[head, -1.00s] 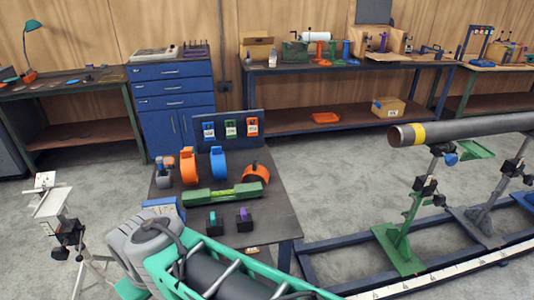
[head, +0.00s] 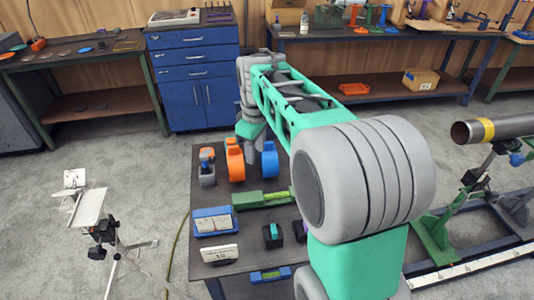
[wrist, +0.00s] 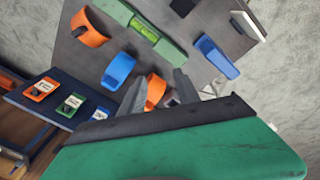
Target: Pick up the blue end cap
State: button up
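The blue end cap (head: 270,160), a rounded blue piece, stands at the back of the work table in the head view, right of an orange rounded piece (head: 235,160). In the wrist view the blue cap (wrist: 118,70) lies just outside my gripper (wrist: 158,91), beyond the left finger. My gripper is open. The orange piece (wrist: 155,92) shows between the fingers; I cannot tell how far below them it is. Nothing appears held.
A grey piece (head: 207,168) stands left of the orange one. A green level (head: 262,199) lies in front. A second orange piece (wrist: 90,28) lies past the blue cap. A blue case (head: 212,220) is at the table's left.

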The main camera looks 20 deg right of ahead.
jog(key=w+d+n+g+p, duration=0.15)
jog(key=w+d+n, duration=0.3)
jog(key=w, duration=0.45)
jog(key=n+p, duration=0.2)
jog(key=n, duration=0.1)
send_over(266, 143)
notch_tip(266, 143, down, 3)
notch_tip(266, 143, down, 8)
jog(key=p, duration=0.2)
jog(key=shift+w+d+r+p, duration=0.1)
jog(key=shift+r+p, duration=0.15)
jog(key=shift+p, duration=0.1)
jog(key=shift+f, duration=0.45)
jog(key=shift+c, duration=0.6)
grip_shut()
